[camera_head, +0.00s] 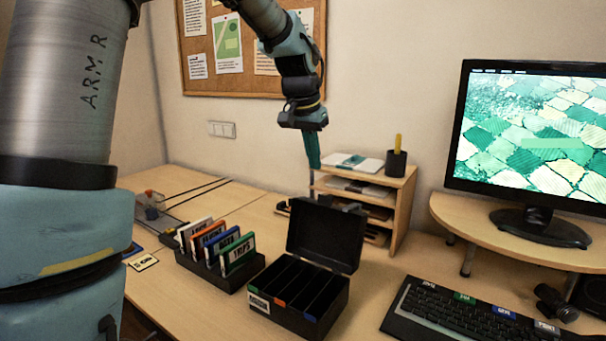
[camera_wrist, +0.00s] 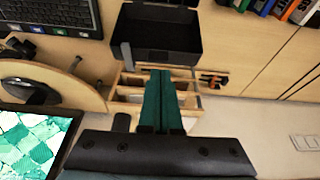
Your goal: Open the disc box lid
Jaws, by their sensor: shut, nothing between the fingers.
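The black disc box (camera_head: 285,319) stands on the desk, its inside and dark dividers in plain sight. Its lid (camera_head: 325,235) stands raised at the back edge, leaning back, away from the box opening. My gripper (camera_head: 314,166) points down above and behind the lid, in front of the wall, apart from the box. In the wrist view the green fingers (camera_wrist: 161,73) lie together with nothing between them. The black lid (camera_wrist: 155,30) shows just beyond the fingertips there. The wrist view does not show the whole box.
A rack of labelled discs (camera_head: 218,265) stands left of the box. A wooden shelf (camera_head: 408,200) with papers and a pen cup (camera_head: 396,163) is behind it. A keyboard (camera_head: 450,315) and a monitor (camera_head: 530,135) are at right. Some bare desk lies between box and keyboard.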

